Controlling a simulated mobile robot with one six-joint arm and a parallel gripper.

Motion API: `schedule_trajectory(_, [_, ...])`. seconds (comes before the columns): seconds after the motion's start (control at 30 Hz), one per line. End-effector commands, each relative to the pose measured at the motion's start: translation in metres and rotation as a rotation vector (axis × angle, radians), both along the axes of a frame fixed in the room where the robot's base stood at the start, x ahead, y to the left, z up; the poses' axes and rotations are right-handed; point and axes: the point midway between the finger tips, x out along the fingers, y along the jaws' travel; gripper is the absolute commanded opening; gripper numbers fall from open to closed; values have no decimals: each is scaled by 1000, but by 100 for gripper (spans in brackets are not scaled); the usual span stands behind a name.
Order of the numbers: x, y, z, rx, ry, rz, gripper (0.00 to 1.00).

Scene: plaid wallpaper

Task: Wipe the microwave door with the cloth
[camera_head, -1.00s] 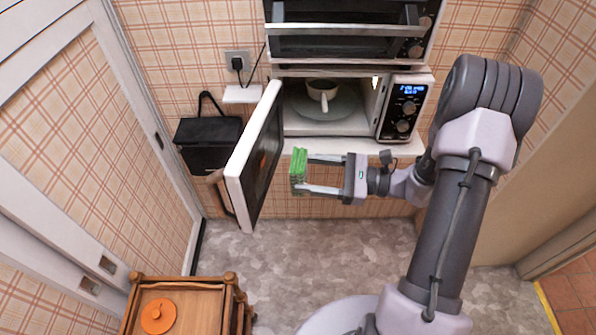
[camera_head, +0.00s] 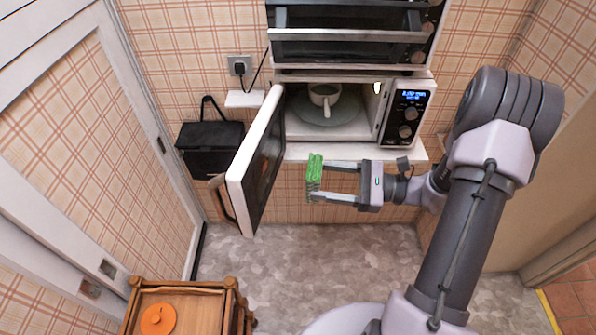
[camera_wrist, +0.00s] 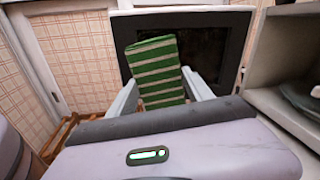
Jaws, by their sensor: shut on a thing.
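The microwave (camera_head: 408,115) stands on a white shelf with its door (camera_head: 255,165) swung wide open to the left. The door's dark inner face is turned toward my gripper and also fills the back of the wrist view (camera_wrist: 205,45). My gripper (camera_head: 316,178) is shut on a folded green cloth (camera_head: 314,175), right of the door with a visible gap between them in the head view. In the wrist view the cloth (camera_wrist: 158,72) shows green and pale stripes, held upright between the two fingers in front of the door's dark panel.
A white cup (camera_head: 324,95) sits on the plate inside the microwave. An oven (camera_head: 345,35) is above it. A wooden cart (camera_head: 200,298) with an orange lid (camera_head: 158,319) stands at front left. The floor between is clear.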

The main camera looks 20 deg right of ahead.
Motion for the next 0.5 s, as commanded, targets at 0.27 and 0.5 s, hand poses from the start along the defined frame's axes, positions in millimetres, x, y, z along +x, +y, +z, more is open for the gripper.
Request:
schedule_trajectory(0.27, [6,8,-17,-14,-2,-36,27])
schedule_trajectory(0.5, [3,24,-8,-5,-2,-70,27])
